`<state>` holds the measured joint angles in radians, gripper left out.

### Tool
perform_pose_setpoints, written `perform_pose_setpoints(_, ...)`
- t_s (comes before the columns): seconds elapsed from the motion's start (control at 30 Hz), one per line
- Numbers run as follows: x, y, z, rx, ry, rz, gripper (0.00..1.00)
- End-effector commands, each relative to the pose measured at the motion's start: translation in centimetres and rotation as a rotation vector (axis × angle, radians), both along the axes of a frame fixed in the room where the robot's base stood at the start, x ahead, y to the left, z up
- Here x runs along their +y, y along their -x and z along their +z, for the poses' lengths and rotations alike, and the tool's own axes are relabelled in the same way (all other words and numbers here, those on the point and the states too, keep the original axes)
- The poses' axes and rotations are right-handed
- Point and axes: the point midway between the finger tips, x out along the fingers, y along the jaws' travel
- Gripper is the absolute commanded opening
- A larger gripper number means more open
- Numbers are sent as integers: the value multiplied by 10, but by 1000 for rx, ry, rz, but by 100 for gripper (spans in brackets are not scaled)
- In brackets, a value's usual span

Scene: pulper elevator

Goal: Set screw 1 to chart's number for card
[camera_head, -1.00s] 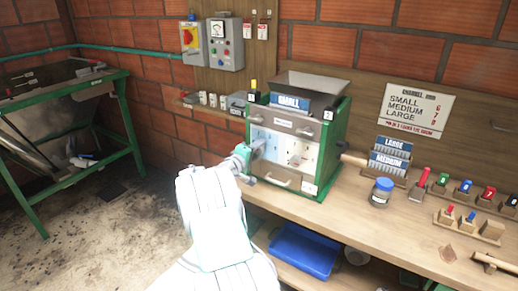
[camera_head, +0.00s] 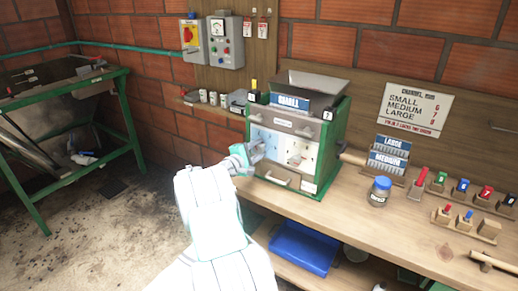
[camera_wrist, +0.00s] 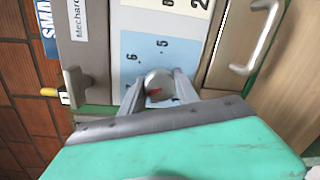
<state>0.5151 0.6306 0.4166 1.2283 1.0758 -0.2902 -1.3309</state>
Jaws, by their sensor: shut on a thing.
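The pulper (camera_head: 330,140) stands on the bench with a blue card marked SMALL (camera_head: 290,103) on its front; part of that card shows in the wrist view (camera_wrist: 46,30). My gripper (camera_head: 258,148) is at the left part of the light blue panel. In the wrist view my gripper (camera_wrist: 158,90) is shut on a round grey screw knob (camera_wrist: 158,79) with a red mark. Numbers 5, 6 and 7 run around the knob on the dial (camera_wrist: 150,48); others are hidden by the fingers. The chart (camera_head: 418,108) lists SMALL, MEDIUM, LARGE with small red numbers, hard to read.
A drawer handle (camera_head: 278,179) sits below the panel, and a metal handle (camera_wrist: 262,38) shows near the fingers. Card holders (camera_head: 388,160), a jar (camera_head: 379,191) and several coloured pegs (camera_head: 462,188) stand to the right. A green-framed table (camera_head: 65,110) is at left.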

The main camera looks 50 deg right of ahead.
Motion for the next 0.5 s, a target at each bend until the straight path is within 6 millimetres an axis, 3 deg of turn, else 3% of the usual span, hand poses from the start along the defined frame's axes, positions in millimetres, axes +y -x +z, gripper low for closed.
perform_pose_setpoints(0.3,0,0,-2,2,-2,1,0)
perform_pose_setpoints(0.33,0,0,-2,2,-2,1,39)
perform_pose_setpoints(0.5,0,0,-1,1,-2,0,53)
